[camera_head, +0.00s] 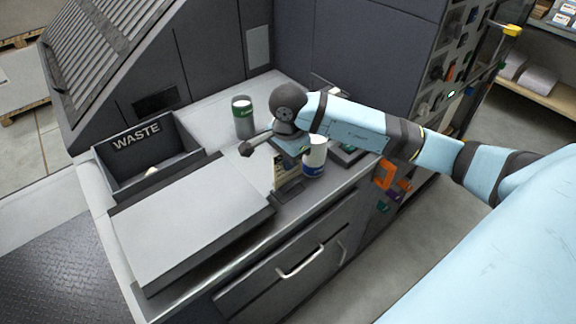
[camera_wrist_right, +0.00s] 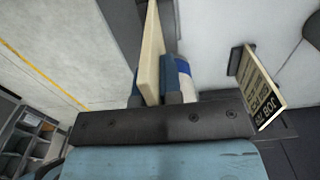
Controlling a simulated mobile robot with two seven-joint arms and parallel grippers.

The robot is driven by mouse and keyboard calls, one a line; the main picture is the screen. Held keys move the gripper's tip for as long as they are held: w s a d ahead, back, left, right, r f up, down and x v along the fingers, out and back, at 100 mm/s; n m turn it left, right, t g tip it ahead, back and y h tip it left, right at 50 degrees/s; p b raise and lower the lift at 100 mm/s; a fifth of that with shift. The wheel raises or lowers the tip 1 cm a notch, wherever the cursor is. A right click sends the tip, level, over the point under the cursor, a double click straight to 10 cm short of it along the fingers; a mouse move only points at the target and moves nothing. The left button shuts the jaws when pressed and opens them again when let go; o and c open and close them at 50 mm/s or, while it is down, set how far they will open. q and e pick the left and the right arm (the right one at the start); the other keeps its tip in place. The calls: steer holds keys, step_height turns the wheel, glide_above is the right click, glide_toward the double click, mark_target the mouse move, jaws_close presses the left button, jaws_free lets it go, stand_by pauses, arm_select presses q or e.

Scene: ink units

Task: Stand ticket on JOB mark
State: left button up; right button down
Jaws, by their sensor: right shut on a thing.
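My right gripper (camera_head: 284,160) is over the counter. In the right wrist view, the gripper (camera_wrist_right: 160,90) is shut on a cream board seen edge-on (camera_wrist_right: 151,55), which I take to be the ticket; its face is turned away. A second cream board printed with JOB (camera_wrist_right: 262,88) stands apart to the right in that view, with a dark upright plate beside it. In the head view a cream panel (camera_head: 280,174) shows below the gripper, with a printed part beside it; I cannot tell which board it is. The JOB mark is not clearly seen. My left gripper is not in view.
A white-and-blue can (camera_head: 315,160) stands close beside the gripper. A grey-green can (camera_head: 243,118) stands behind it. A dark WASTE bin (camera_head: 152,172) and a large grey slab (camera_head: 190,225) are at the left. A drawer handle (camera_head: 301,263) sticks out in front.

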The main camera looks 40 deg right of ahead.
mark_target(288, 181)
step_height(288, 181, down, 3)
steer(key=shift+r, duration=0.2)
steer(key=shift+f, duration=0.1)
steer(key=shift+f, duration=0.15)
steer(key=c, duration=1.3)
jaws_free()
